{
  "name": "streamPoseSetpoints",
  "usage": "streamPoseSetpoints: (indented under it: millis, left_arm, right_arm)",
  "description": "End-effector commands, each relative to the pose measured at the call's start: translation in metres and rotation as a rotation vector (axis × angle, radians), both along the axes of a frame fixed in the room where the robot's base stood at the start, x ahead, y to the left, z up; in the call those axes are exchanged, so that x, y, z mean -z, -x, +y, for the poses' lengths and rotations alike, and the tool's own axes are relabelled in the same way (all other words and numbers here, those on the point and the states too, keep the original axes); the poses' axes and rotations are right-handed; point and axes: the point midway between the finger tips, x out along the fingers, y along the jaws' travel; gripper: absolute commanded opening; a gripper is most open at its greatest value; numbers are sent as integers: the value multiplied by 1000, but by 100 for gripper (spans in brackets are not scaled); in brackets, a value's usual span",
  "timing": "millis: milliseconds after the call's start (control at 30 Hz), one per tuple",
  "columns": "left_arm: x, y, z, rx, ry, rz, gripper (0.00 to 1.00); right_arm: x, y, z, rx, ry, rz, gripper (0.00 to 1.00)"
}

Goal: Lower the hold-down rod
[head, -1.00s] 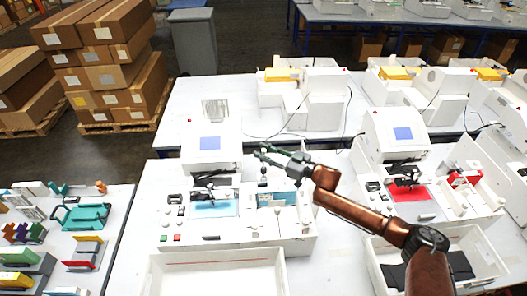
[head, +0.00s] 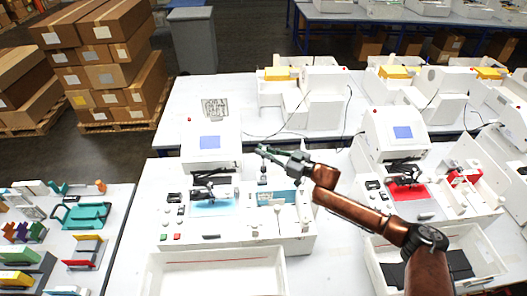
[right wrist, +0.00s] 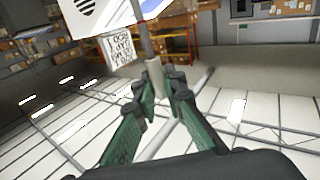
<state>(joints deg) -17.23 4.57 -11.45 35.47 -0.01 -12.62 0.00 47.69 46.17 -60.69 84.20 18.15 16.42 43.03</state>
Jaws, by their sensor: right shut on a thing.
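My right gripper (head: 263,149) is above the white pen plotter (head: 188,227), at the right of its dark pen carriage (head: 203,189). In the right wrist view its green fingers (right wrist: 157,93) are shut on a thin grey rod (right wrist: 154,72), which looks like the hold-down rod. The rod runs up from between the fingertips. In the head view the fingers mostly hide the rod, and a small dark part shows just below them. A light-blue sheet (head: 214,207) lies on the plotter bed. My left gripper is not in view.
A white tray (head: 165,262) stands in front of the plotter. A second plotter with a red sheet (head: 412,193) stands at the right. A side table with teal and coloured parts (head: 82,216) is at the left.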

Motion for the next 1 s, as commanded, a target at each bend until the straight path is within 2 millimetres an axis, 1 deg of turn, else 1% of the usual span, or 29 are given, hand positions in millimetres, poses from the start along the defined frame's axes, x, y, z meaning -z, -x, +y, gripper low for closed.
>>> streamPoseSetpoints:
  millis: [267, 467, 667, 1000]
  left_arm:
    - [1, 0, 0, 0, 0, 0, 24]
    - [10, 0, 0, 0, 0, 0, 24]
    - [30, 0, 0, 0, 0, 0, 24]
    - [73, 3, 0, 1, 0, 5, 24]
  right_arm:
    - [1, 1, -1, 1, 0, -5, 0]
    - [4, 10, -1, 1, -4, -58, 0]
    - [11, 30, -1, 2, -5, -180, 0]
    - [27, 66, -1, 2, -3, -433, 0]
